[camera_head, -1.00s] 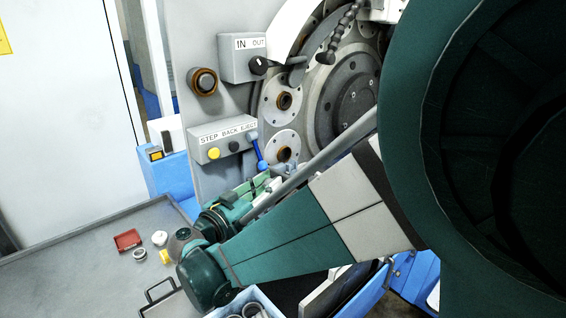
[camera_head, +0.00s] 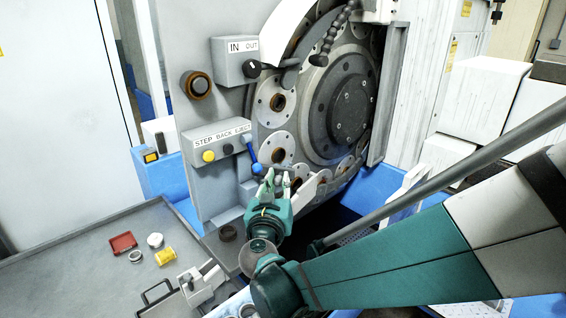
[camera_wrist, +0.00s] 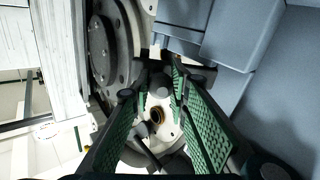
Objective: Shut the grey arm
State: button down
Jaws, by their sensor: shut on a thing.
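The grey arm (camera_head: 309,188) is a short light-grey bar at the lower front of the ring grinder, just below the large round disc. It slants up to the right from beside my fingertips. My gripper (camera_head: 282,180) is at its near end with the fingers pointing up toward the machine. In the wrist view the green-padded fingers of my gripper (camera_wrist: 160,78) converge on a small grey rounded piece (camera_wrist: 159,91), which appears to be the end of the grey arm. The fingers partly hide where they touch it.
A control box (camera_head: 218,142) with a blue lever (camera_head: 251,152) stands close at the left of my gripper. A grey tray table (camera_head: 80,262) holds a red dish (camera_head: 123,243), a yellow part (camera_head: 165,256) and small rings. White blocks (camera_head: 485,98) stand at the right.

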aim_at(290, 169)
jog(key=shift+w+d+n+g+y, duration=0.5)
jog(key=shift+w+n+y, duration=0.7)
jog(key=shift+y, duration=0.65)
jog(key=shift+w+d+n+g+y, duration=0.5)
jog(key=shift+w+n+y, duration=0.65)
jog(key=shift+y, duration=0.75)
jog(key=shift+w+d+n+g+y, duration=0.5)
jog(key=shift+w+n+y, duration=0.45)
jog(key=shift+n+y, duration=0.65)
jog(key=shift+w+a+n+g+y, duration=0.1)
jog(key=shift+w+n+g+y, duration=0.9)
jog(key=shift+y, duration=0.35)
jog(key=shift+w+a+n+g+y, duration=0.1)
jog(key=shift+w+n+g+y, duration=0.8)
jog(key=shift+g+y, duration=0.3)
jog(key=shift+w, duration=0.1)
jog(key=c, duration=2.2)
grip_release()
jog(key=shift+o, duration=0.2)
jog(key=shift+d, duration=0.1)
jog(key=v, duration=1.1)
jog(key=shift+s+d, duration=0.25)
jog(key=shift+d, duration=0.05)
